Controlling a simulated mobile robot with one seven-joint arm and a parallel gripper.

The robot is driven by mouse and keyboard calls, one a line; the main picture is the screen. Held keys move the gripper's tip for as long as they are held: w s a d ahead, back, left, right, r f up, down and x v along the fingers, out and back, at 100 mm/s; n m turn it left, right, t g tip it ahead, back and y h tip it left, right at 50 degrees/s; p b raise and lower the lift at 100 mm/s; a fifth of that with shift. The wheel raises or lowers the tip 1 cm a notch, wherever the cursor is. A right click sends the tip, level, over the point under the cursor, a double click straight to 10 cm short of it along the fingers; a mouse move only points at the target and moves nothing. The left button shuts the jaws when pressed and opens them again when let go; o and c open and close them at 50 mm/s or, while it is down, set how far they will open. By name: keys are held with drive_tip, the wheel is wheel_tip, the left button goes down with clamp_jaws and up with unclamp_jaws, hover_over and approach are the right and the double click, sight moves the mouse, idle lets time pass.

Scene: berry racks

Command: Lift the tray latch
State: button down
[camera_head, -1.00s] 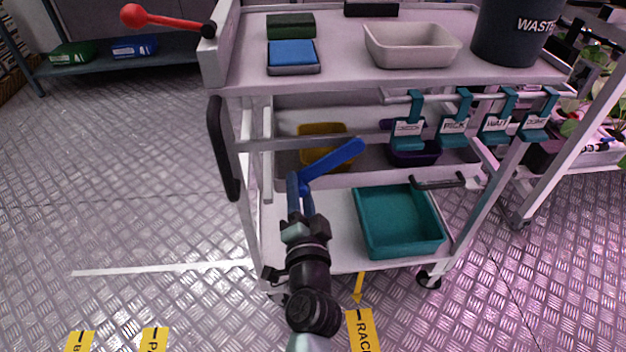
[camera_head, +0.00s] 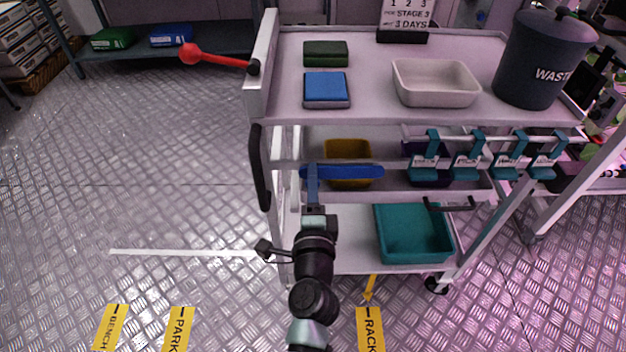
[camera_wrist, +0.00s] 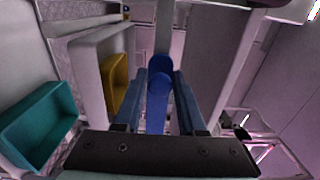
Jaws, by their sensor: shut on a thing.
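The tray latch (camera_head: 345,172) is a long blue bar, lying level across the front of the cart's middle shelf in the head view. My gripper (camera_head: 313,188) reaches up from below to the left part of the bar and is shut on it. In the wrist view the blue latch (camera_wrist: 157,98) stands between the two blue fingers of my gripper (camera_wrist: 160,76). The exact contact is partly hidden by the fingers. An ochre tray (camera_head: 348,150) sits behind the bar and also shows in the wrist view (camera_wrist: 114,85).
A teal bin (camera_head: 415,262) stands on the lower shelf, right of my arm. Several teal labelled hooks hang from the rail at the right. A black handle (camera_head: 260,170) is at the cart's left.

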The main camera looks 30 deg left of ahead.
drive_tip(key=shift+r, duration=0.1)
idle(0.3)
drive_tip(key=c, duration=0.6)
unclamp_jaws()
drive_tip(key=shift+d, duration=0.1)
drive_tip(key=b+v, duration=0.1)
drive_tip(key=v, duration=1.1)
drive_tip(key=shift+s+d+b, duration=0.2)
drive_tip(key=shift+s+b, duration=0.1)
drive_tip(key=shift+s, duration=0.05)
